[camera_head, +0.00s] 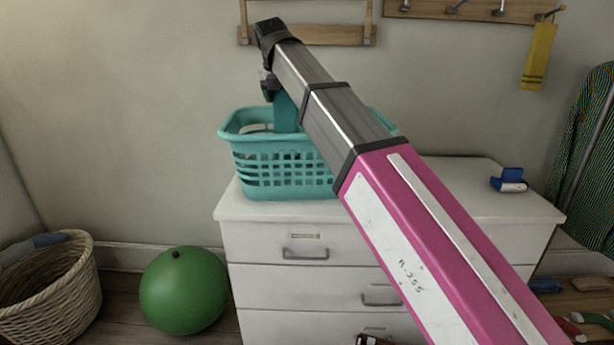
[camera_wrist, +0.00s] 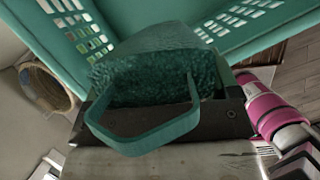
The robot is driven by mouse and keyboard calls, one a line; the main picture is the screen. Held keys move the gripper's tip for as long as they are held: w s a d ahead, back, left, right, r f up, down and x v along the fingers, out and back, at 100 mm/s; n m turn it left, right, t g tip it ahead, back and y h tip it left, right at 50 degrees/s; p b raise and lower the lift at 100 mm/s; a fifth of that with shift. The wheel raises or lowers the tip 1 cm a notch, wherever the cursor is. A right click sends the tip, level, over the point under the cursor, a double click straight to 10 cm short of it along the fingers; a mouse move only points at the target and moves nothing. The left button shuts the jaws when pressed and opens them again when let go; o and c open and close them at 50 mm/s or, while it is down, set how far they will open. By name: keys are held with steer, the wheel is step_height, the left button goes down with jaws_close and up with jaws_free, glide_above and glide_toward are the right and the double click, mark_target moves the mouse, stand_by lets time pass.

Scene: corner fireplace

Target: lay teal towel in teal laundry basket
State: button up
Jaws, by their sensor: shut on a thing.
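The teal laundry basket (camera_head: 231,130) stands upright on the white dresser, partly behind my arm in the head view. Its teal wall (camera_wrist: 42,28) spans the top of the wrist view. The teal towel (camera_head: 286,113) hangs below my gripper (camera_head: 268,86), with its lower part inside the basket's opening, behind the front rim. My gripper is above the basket and shut on the towel. In the wrist view the dark teal towel (camera_wrist: 160,78) extends from the jaws toward the basket, with a folded loop on the near side. Whether the towel touches the basket floor is hidden.
The white dresser (camera_head: 265,208) also holds a small blue-and-white object (camera_head: 510,181) at right. A green ball (camera_head: 184,291) and wicker basket (camera_head: 75,290) are on the floor at left. A wooden rack (camera_head: 340,38) is on the wall behind; a yellow cloth (camera_head: 538,58) hangs right.

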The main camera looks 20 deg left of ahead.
steer(key=w+d+f, duration=0.2)
steer(key=w+f, duration=0.9)
steer(key=shift+w+d+f, duration=0.15)
steer(key=shift+w+d, duration=0.05)
steer(key=o, duration=1.3)
steer(key=shift+f, duration=0.15)
steer(key=shift+c, duration=0.2)
steer(key=v, duration=1.2)
